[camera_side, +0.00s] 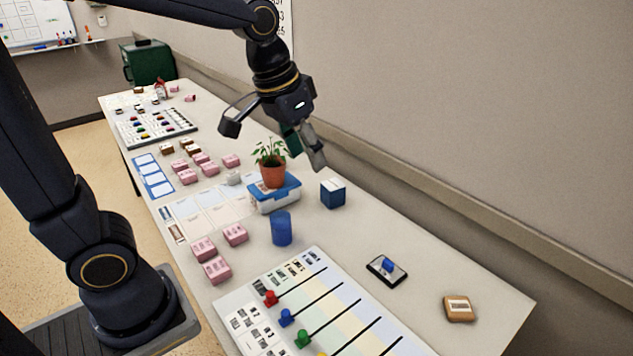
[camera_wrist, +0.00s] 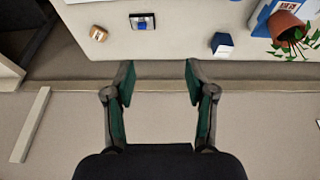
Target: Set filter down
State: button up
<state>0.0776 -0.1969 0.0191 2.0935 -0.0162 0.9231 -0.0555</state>
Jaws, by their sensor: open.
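My gripper (camera_side: 304,152) is open and empty, raised above the back edge of the table near the wall. In the wrist view its two fingers (camera_wrist: 160,84) stand wide apart with nothing between them. I cannot tell for certain which thing is the filter. A dark blue cube with a pale top (camera_side: 333,193) stands on the table below and just right of my gripper; it also shows in the wrist view (camera_wrist: 222,44), beyond the right fingertip. A blue cylinder (camera_side: 281,229) stands upright on the table. Both are apart from my gripper.
A potted plant (camera_side: 273,176) stands on a blue-lidded box (camera_side: 276,197), close below my gripper. A black device with a blue part (camera_side: 387,269) and a brown block (camera_side: 458,308) lie to the right. A slider board (camera_side: 318,311) lies in front. Several pink blocks (camera_side: 235,234) lie left.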

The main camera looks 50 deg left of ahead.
jog(key=s+a+t, duration=0.1)
jog(key=s+a, duration=0.1)
jog(key=s, duration=1)
jog(key=shift+s+f+t, duration=0.15)
jog(key=shift+f+t, duration=0.25)
jog(key=shift+f, duration=0.05)
